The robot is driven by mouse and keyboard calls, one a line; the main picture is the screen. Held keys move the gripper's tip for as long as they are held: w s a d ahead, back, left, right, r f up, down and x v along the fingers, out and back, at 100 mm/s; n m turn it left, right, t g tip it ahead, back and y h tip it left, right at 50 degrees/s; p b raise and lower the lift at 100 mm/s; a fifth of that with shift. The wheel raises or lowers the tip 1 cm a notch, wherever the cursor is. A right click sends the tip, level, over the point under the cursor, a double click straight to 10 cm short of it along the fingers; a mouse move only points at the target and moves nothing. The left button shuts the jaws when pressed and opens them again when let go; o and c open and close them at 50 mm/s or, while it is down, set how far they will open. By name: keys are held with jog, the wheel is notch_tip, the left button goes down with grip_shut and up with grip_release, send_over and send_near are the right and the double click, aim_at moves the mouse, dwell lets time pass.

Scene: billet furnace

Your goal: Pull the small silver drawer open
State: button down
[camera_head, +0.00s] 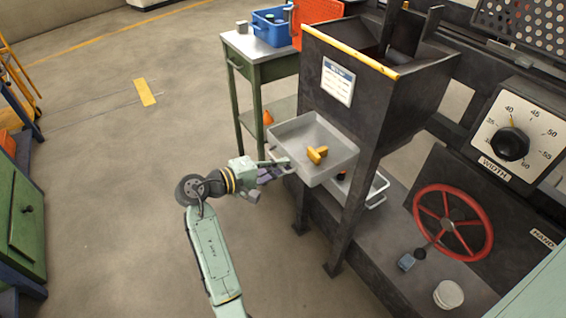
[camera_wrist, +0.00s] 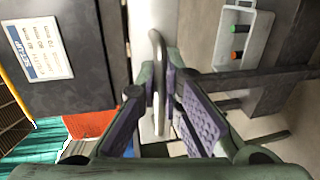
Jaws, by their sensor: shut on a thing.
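The small silver drawer (camera_head: 325,131) stands out from the dark machine, and its inside shows from above. A yellow object (camera_head: 317,154) lies in it. My gripper (camera_head: 282,166) is at the drawer's front on the left side. In the wrist view, the curved silver handle (camera_wrist: 157,60) runs between the purple finger pads of my gripper (camera_wrist: 162,92), which is shut on it. The fingers hide part of the handle and the drawer front.
The dark machine (camera_head: 330,50) holds a lower light tray (camera_head: 376,192) below the drawer. A green table (camera_head: 262,72) with a blue bin (camera_head: 270,28) stands behind. A red handwheel (camera_head: 453,225) is on the right. The floor (camera_head: 110,190) left of my arm is clear.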

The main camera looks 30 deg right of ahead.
jog(key=c, duration=2)
grip_release()
jog(key=v, duration=1.2)
